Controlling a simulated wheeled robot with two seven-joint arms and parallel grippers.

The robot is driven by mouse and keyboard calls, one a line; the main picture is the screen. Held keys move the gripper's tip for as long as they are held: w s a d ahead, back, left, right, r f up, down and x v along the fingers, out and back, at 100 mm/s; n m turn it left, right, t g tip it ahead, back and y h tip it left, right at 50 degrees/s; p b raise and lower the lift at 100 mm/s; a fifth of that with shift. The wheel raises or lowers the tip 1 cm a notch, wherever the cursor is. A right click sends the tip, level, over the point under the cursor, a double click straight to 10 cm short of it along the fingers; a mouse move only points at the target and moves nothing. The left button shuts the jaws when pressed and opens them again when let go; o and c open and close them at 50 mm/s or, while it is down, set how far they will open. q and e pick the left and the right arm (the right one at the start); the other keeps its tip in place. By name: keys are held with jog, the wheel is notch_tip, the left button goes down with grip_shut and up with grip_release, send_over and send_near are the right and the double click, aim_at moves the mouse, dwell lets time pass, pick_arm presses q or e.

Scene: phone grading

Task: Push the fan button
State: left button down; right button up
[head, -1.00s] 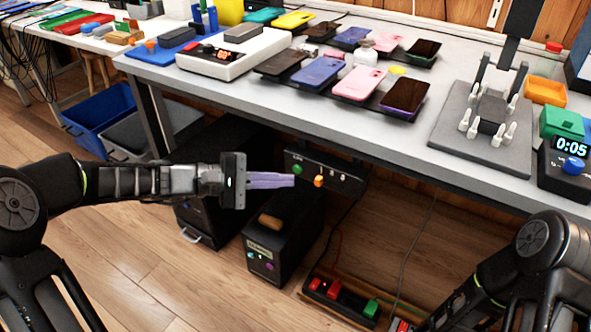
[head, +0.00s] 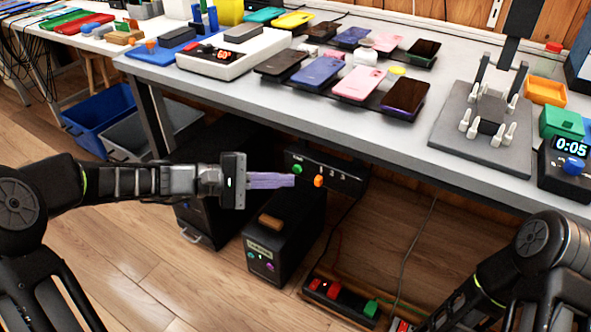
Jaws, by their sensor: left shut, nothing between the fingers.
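A black control panel (head: 340,177) hangs under the front edge of the workbench. It carries a round green button (head: 296,169) at its left end, with a small label above that is too small to read surely, and an orange knob (head: 319,181) to the right of it. My left gripper (head: 293,181) is shut and empty, with its purplish fingers pointing right. Its tips appear just below and left of the green button; I cannot tell whether they touch the panel. My right arm shows at the lower right, but its gripper is out of view.
A black box (head: 285,240) with a brown block (head: 271,221) on top stands below my left gripper. A power strip (head: 340,299) with red and green plugs lies on the floor. The workbench (head: 400,148) overhead holds phones, a grey fixture (head: 485,130) and a timer (head: 567,160).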

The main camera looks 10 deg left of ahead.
pick_arm(q)
jog(key=shift+w, duration=0.1)
jog(key=shift+w+d, duration=0.15)
jog(key=shift+w, duration=0.2)
jog(key=shift+w+d, duration=0.15)
jog(key=shift+w, duration=0.25)
dwell(0.7)
jog(key=shift+s, duration=0.1)
jog(key=shift+s+a, duration=0.3)
jog(key=shift+s, duration=0.45)
jog(key=shift+s, duration=0.1)
jog(key=s, duration=0.1)
jog(key=s+a, duration=0.1)
jog(key=s, duration=0.1)
jog(key=s+a, duration=0.1)
jog(key=s, duration=0.1)
jog(key=shift+s+a, duration=0.15)
jog(key=shift+s, duration=0.05)
